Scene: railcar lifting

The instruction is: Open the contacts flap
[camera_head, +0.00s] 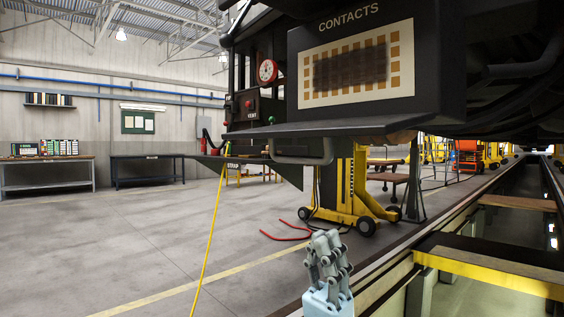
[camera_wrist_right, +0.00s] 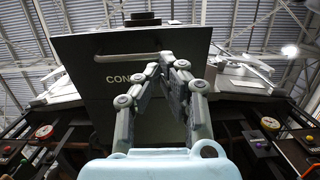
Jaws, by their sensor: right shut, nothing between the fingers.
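The black contacts box (camera_head: 430,75) hangs under the railcar at upper right in the head view. Its inner panel (camera_head: 312,96) shows, pale with orange squares and a dark smudged patch. The contacts flap (camera_head: 330,131) juts out below the panel, folded down and seen nearly edge-on, with a handle (camera_head: 300,156) under its front edge. In the right wrist view the flap's dark underside (camera_wrist_right: 85,75) shows overhead, with its handle (camera_wrist_right: 128,57) and part of a label. My right gripper (camera_head: 328,240) is shut and empty, below the flap and apart from it. My left gripper is not in view.
A yellow lifting jack (camera_head: 347,190) stands on the floor behind the gripper. A yellow line (camera_head: 208,255) hangs to the left. The pit (camera_head: 500,235) with a yellow-edged crosspiece lies at right. Workbenches (camera_head: 147,158) stand far left; the floor between is mostly clear.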

